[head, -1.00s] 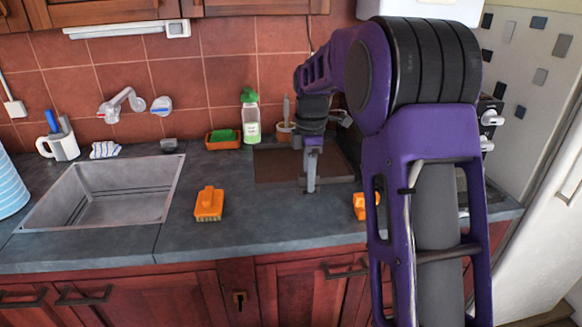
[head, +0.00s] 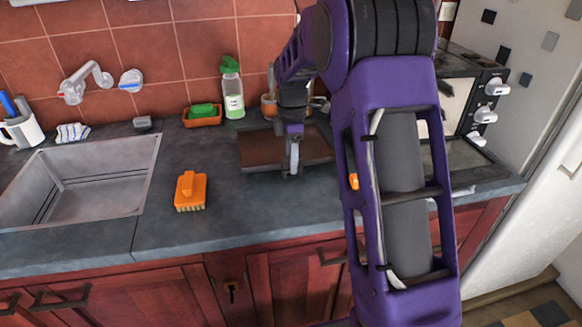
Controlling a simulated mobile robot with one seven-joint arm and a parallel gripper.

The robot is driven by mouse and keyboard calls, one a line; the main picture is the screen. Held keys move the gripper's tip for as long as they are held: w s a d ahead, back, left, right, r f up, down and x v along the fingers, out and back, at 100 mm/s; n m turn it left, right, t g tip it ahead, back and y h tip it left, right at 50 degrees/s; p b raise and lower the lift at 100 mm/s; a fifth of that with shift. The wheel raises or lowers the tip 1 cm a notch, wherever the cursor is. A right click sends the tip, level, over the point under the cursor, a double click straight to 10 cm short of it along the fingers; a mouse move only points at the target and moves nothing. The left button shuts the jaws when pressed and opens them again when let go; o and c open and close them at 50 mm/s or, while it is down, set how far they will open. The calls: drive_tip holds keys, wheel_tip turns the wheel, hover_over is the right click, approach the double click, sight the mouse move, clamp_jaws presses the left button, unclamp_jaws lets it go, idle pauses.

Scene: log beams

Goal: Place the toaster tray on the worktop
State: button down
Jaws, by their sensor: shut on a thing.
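The toaster tray (head: 262,152), a flat dark brown pan, is over the grey worktop (head: 240,215) near the back wall, right of the sink. My gripper (head: 293,168) is shut on its front edge, near the middle of that side. The tray looks roughly level. I cannot tell whether its underside touches the worktop. My arm hides part of the worktop right of the tray.
A sink (head: 80,185) is at left. An orange brush (head: 190,191) lies in front, left of the tray. A green-capped bottle (head: 232,92) and a sponge dish (head: 203,115) stand behind. A toaster oven (head: 465,88) stands at right, partly hidden by my arm.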

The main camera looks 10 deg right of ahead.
drive_tip(key=shift+f, duration=1.4)
drive_tip(key=shift+c, duration=1.7)
unclamp_jaws()
drive_tip(key=shift+r, duration=0.1)
wheel_tip(320, 180, up, 12)
drive_tip(key=shift+f+p, duration=0.1)
drive_tip(key=shift+p, duration=0.5)
